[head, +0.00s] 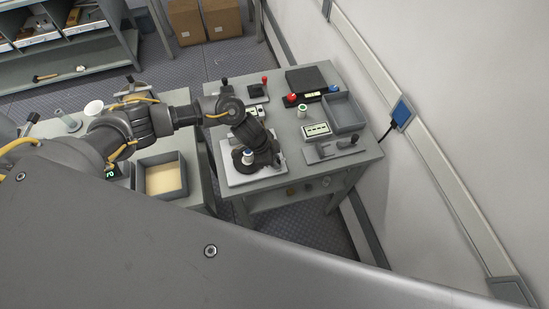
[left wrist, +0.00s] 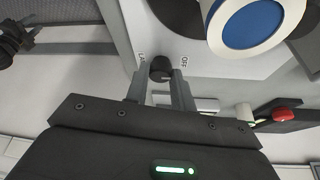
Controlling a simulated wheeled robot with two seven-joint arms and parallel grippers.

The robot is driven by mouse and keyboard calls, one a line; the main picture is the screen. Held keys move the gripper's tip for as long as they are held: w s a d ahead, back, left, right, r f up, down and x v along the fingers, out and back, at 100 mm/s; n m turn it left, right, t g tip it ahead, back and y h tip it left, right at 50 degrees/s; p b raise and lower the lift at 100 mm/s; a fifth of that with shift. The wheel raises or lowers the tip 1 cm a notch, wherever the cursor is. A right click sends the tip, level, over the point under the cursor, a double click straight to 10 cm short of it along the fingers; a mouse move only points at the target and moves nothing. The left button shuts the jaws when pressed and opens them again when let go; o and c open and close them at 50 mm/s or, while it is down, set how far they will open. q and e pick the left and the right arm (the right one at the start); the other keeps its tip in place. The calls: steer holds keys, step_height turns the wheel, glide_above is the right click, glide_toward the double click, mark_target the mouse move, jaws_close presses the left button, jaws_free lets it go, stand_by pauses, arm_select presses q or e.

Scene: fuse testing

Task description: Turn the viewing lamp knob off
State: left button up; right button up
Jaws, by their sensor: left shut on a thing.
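The viewing lamp knob (left wrist: 160,68) is a small dark round knob on a white panel (left wrist: 205,80), between two small printed marks that I cannot read for sure. My left gripper (left wrist: 160,82) is shut on the knob, one finger on each side of it. In the head view, my left gripper (head: 262,156) is low over the white base (head: 238,178) on the right-hand table, and it hides the knob. A white cylinder with a blue top (left wrist: 254,22) stands close to the knob; it also shows in the head view (head: 248,157). My right gripper is not in view.
Another bin (head: 162,178) sits on the left table. A wall (head: 440,110) bounds the right side.

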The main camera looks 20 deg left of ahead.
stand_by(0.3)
arm_select(q)
steer(key=o, duration=1)
steer(key=shift+a+r, duration=0.2)
steer(key=shift+r, duration=0.15)
steer(key=b+v, duration=0.1)
steer(key=v, duration=0.9)
steer(key=shift+s+d, duration=0.1)
